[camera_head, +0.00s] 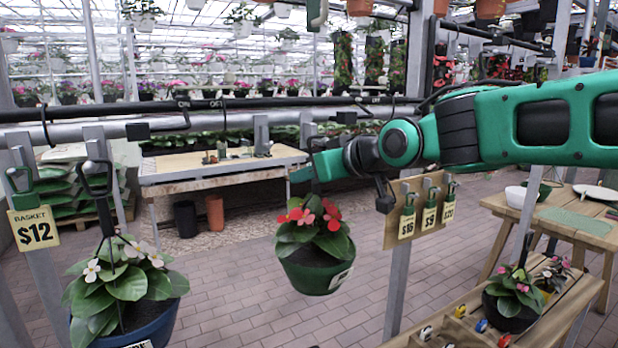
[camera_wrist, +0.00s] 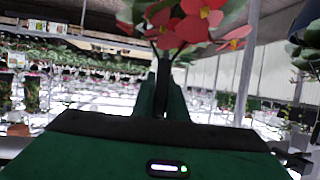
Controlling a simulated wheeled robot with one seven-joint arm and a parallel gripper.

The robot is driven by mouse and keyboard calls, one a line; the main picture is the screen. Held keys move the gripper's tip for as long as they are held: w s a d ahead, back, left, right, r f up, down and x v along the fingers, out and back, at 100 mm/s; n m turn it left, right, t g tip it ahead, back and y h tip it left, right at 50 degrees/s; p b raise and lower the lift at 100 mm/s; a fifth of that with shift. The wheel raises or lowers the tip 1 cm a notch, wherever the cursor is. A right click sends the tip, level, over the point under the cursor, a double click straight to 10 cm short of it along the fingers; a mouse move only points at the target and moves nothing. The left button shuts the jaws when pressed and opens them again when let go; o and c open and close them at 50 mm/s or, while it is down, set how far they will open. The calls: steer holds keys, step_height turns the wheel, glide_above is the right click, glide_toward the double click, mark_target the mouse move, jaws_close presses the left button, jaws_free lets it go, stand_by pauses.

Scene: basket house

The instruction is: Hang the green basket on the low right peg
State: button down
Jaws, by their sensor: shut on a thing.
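The green basket (camera_head: 318,275) holds a plant with red flowers and hangs in mid-air in the middle of the head view, roughly upright. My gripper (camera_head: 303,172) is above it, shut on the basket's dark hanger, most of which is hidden. In the wrist view my gripper's fingers (camera_wrist: 162,95) are together around a dark strip, with the red flowers (camera_wrist: 185,22) at the top. Dark hooks hang from the rails (camera_head: 225,122) behind. I cannot tell which is the low right peg.
A blue basket (camera_head: 150,330) with white flowers hangs at the left beside a $12 tag (camera_head: 34,230). A price-tag board (camera_head: 420,208) on a post stands right of the green basket. A wooden bench (camera_head: 470,318) is at lower right; a table (camera_head: 220,167) stands behind. Brick floor shows between.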

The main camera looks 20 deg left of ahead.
steer(key=c, duration=1.7)
jaws_free()
steer(key=shift+r, duration=0.2)
